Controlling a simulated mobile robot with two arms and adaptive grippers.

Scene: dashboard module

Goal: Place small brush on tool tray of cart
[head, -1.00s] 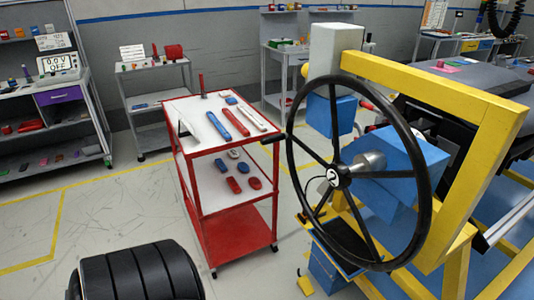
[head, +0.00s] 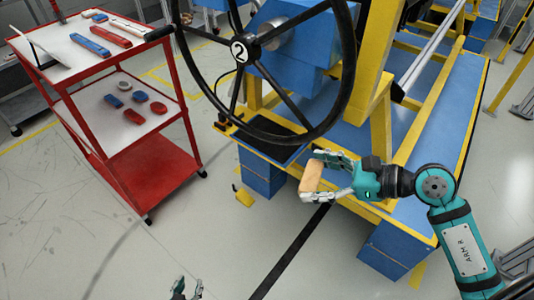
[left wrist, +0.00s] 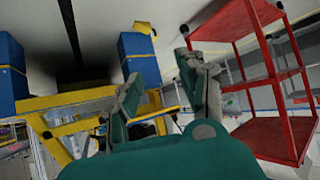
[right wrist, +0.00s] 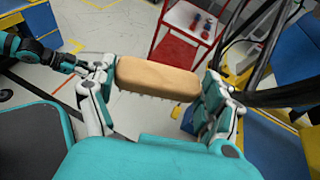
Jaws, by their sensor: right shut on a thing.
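A small brush with a tan wooden back (right wrist: 158,80) and dark bristles below is held between the fingers of my right gripper (head: 328,180). The brush (head: 313,178) also shows in the head view, in front of the steering wheel rig. My right gripper (right wrist: 155,88) is shut on its two ends. The red cart (head: 150,160) stands to the left, apart from the brush. Its white top tray (head: 60,45) holds several tools. My left gripper (head: 186,290) is low at the bottom edge of the head view; in the left wrist view its fingers (left wrist: 165,95) are apart and empty.
The black steering wheel (head: 345,70) and the blue-yellow rig (head: 270,165) stand right of the cart. The cart's lower white shelf (head: 95,110) holds several small red, blue and grey items. Grey floor (head: 70,240) is free in front of the cart.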

